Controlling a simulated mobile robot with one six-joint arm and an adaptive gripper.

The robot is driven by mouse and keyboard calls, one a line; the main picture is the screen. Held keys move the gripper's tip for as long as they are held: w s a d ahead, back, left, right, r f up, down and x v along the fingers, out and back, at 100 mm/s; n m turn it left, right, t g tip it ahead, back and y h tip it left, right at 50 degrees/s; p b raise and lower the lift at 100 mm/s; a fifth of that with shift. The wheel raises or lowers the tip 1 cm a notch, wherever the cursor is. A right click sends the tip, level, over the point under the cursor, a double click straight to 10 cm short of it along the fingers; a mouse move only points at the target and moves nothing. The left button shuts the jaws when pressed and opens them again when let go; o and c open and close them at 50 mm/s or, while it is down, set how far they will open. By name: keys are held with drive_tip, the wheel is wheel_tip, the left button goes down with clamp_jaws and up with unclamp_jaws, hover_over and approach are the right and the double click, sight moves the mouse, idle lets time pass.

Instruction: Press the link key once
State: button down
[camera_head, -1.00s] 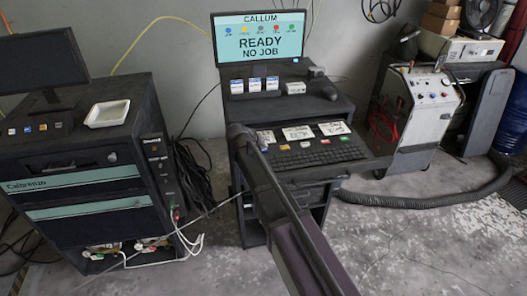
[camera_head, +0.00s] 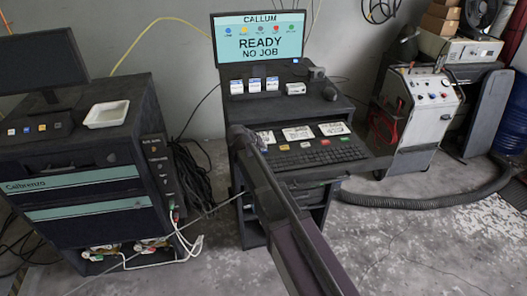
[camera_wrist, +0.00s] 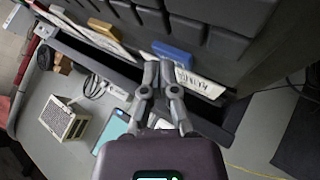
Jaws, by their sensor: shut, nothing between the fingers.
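The central cart's keyboard (camera_head: 327,157) has a row of coloured keys along its back edge. A yellow key (camera_head: 284,147) and a red key (camera_head: 325,142) show in the head view. In the wrist view a blue key (camera_wrist: 172,53) is just beyond my gripper (camera_wrist: 160,68), with a white label strip beside it, and a yellow key (camera_wrist: 105,28) is to its left. My gripper is shut and empty, its fingertips close to the blue key; I cannot tell whether they touch it. The monitor (camera_head: 258,40) reads READY, NO JOB.
White cards (camera_head: 298,133) lie behind the keys. Small boxes (camera_head: 254,84) stand on the shelf above. A dark cabinet (camera_head: 75,190) with its own small buttons and a white tray (camera_head: 106,114) is at left. A white machine (camera_head: 425,110) and a hose (camera_head: 430,202) are at right.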

sight(263, 152)
idle(0.7)
drive_tip(key=shift+r+p, duration=0.7)
drive_tip(key=shift+p, duration=0.05)
drive_tip(key=shift+r, duration=0.1)
drive_tip(key=shift+r+p, duration=2.4)
drive_tip(key=shift+p, duration=0.1)
drive_tip(key=shift+f, duration=0.1)
